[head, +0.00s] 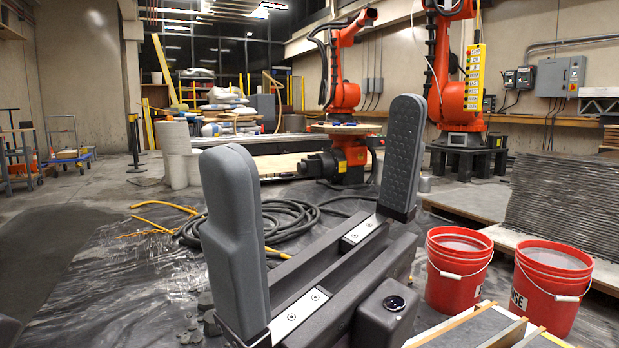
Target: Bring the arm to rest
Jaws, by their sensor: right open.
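My right gripper (316,133) fills the middle of the head view, close to the camera. Its two dark grey padded fingers stand wide apart and point up. Nothing is held between them; only the floor and the background show through the gap. The gripper's body and rail hide part of the floor and part of what lies behind. My left gripper does not show.
Two red buckets (457,283) (551,300) stand on the right, beside a wooden-edged tray (455,333). Hoses (290,222) lie coiled on plastic sheeting behind the gripper. Orange robot arms (345,85) (462,70) and a stacked grey printed block (570,210) stand farther back. The left floor is mostly clear.

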